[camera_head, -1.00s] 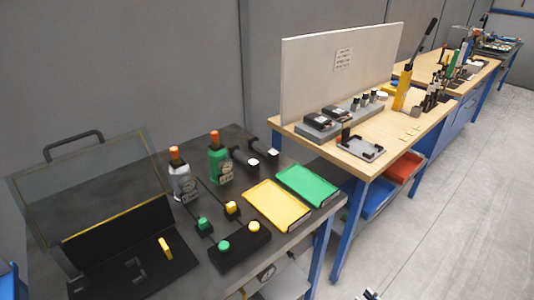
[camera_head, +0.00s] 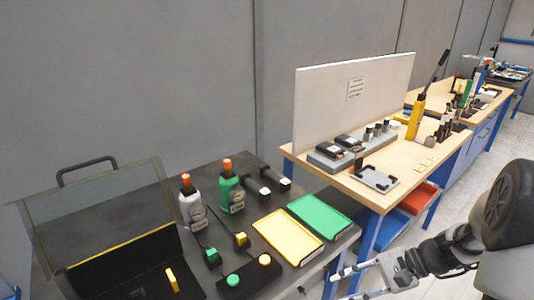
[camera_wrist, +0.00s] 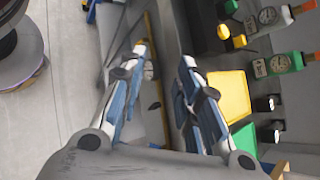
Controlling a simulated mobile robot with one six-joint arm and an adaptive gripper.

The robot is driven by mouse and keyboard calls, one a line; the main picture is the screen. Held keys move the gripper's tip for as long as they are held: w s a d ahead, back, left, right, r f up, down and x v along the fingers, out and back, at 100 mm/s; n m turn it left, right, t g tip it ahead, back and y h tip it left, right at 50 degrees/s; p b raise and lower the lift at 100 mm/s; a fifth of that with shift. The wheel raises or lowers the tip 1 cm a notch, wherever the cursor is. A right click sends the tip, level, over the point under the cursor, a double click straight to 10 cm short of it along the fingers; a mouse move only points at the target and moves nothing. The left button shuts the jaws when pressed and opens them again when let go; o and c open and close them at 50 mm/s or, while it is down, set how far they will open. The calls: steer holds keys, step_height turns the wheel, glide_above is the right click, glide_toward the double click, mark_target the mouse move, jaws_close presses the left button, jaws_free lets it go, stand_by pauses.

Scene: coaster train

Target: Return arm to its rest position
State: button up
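My gripper (camera_head: 342,284) is at the lower right of the head view, at the end of my arm, just off the near right corner of the dark table. In the wrist view its two fingers (camera_wrist: 165,55) stand apart with nothing held between them. The arm reaches in from the right edge of the head view. The fingers are close to the table edge in that view; I cannot tell the exact gap.
The dark table holds a yellow tray (camera_head: 287,238), a green tray (camera_head: 320,217), two bottles (camera_head: 192,205) (camera_head: 231,193), button boxes and a clear-lidded case (camera_head: 100,205). A wooden bench (camera_head: 430,160) with a white panel (camera_head: 350,100) stands behind. Grey floor (camera_wrist: 65,100) is open.

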steer(key=s+a+r+n+t+h, duration=0.1)
steer(key=s+a+r+n+h, duration=0.1)
steer(key=s+r+n+h, duration=0.3)
steer(key=s+a+r+n+t+h, duration=0.2)
steer(key=s+r+n+h, duration=0.3)
steer(key=s, duration=0.7)
step_height(320, 180, up, 5)
steer(key=a+n, duration=0.1)
steer(key=n, duration=0.1)
steer(key=shift+s+n+t+h, duration=0.2)
steer(key=shift+n+t+h, duration=0.1)
steer(key=shift+h, duration=0.1)
